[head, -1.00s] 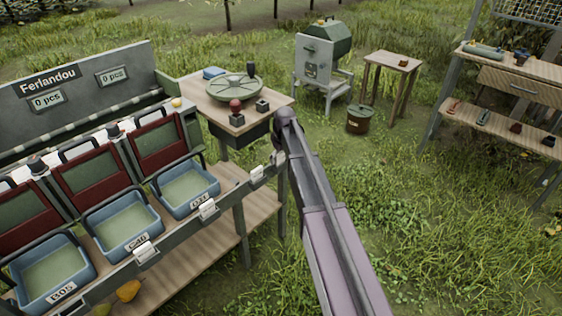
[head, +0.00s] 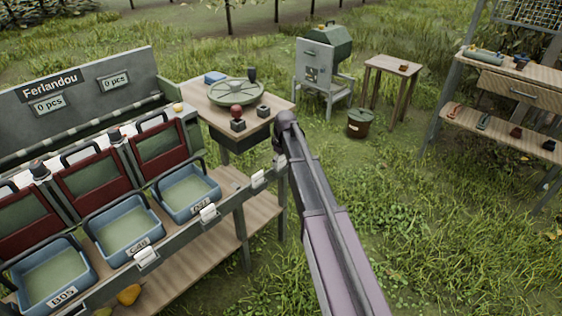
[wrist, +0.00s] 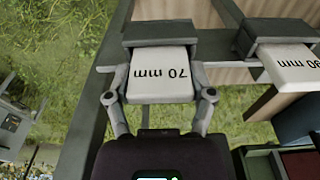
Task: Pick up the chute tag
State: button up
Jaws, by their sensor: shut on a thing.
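The chute tag is a white block marked "70 mm" (wrist: 162,82). In the wrist view it sits at a dark grey holder (wrist: 160,32) on the rail, with its far end at or in the holder. My gripper (wrist: 160,88) has one finger on each side of the tag and is shut on it. In the head view, the rightmost white tag (head: 259,179) on the rail is beside the end of my arm; my fingers are mostly hidden there.
A second white tag (wrist: 292,66) sits close to the right in its own holder. Blue trays (head: 188,195) and red chute flaps (head: 158,147) line the sorting bench. A wooden table with a green round device (head: 236,92) stands just behind my arm.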

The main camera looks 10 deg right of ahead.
jog(key=shift+r+p, duration=1.3)
jog(key=shift+r, duration=0.2)
jog(key=s+r+p, duration=0.1)
jog(key=s, duration=1.5)
jog(key=shift+r, duration=0.2)
jog(key=shift+a, duration=0.1)
jog(key=shift+r+p, duration=0.2)
jog(key=shift+p, duration=0.2)
notch_tip(320, 180, up, 7)
jog(key=p, duration=0.6)
jog(key=shift+f+p, duration=0.2)
jog(key=shift+p, duration=0.1)
notch_tip(320, 180, up, 11)
jog(key=p, duration=1)
jog(key=shift+f+p, duration=0.15)
jog(key=shift+p, duration=0.2)
